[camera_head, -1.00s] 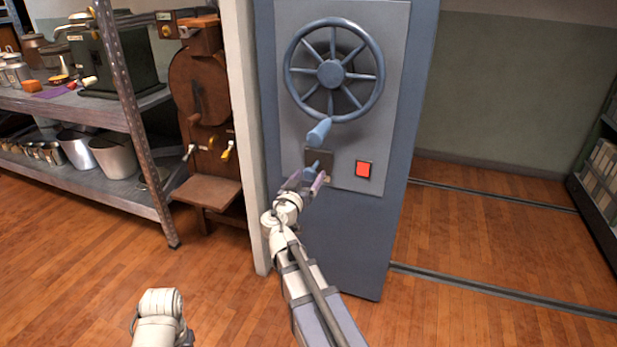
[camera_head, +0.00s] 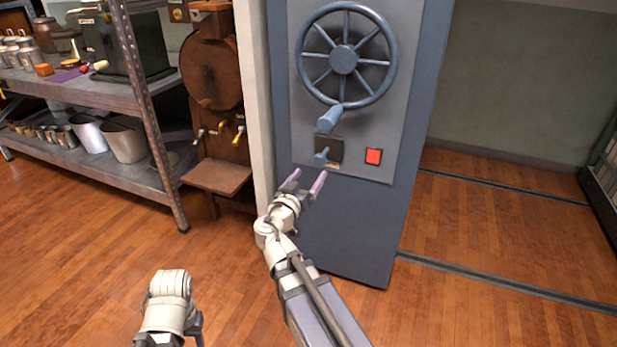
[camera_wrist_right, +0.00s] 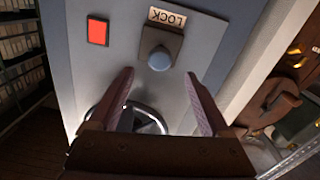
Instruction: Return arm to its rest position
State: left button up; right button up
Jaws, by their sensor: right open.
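My right gripper (camera_head: 304,184) is open and empty, a little below and in front of the blue lock lever (camera_head: 321,155) on the blue-grey cabinet (camera_head: 345,240). Its two purple fingers also show apart in the right wrist view (camera_wrist_right: 160,95), with the round blue lever end (camera_wrist_right: 160,60) beyond them and not touched. A LOCK label (camera_wrist_right: 167,17) is beside the lever there. My left arm shows only as a pale link at the lower left of the head view; its gripper is not visible.
A spoked blue handwheel (camera_head: 343,60) with a handle (camera_head: 330,118) is above the lever. A red button (camera_head: 373,156) is to its right. A metal shelf (camera_head: 110,88) and a brown wooden machine (camera_head: 215,75) stand left. Open wooden floor (camera_head: 490,230) lies right.

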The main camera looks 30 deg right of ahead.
dwell(0.4)
jog(key=s+a+f+n+g+y+p, duration=0.5)
jog(key=s+a+f+g+y, duration=0.3)
jog(key=a+f, duration=0.45)
jog(key=s+a+f+n+g+y+p, duration=0.1)
jog(key=s+a+n+g+y, duration=0.1)
jog(key=s+a+n, duration=0.35)
jog(key=s+a+f+n+g+y+p, duration=0.1)
jog(key=s+a+n+g+y+p, duration=0.1)
jog(key=s+a, duration=0.65)
notch_tip(320, 180, up, 38)
jog(key=w+a+p, duration=0.1)
jog(key=w+p, duration=0.1)
jog(key=p, duration=3.5)
jog(key=shift+w+a+f+m, duration=0.15)
jog(key=shift+w+a+m, duration=0.05)
jog(key=shift+a+m, duration=0.2)
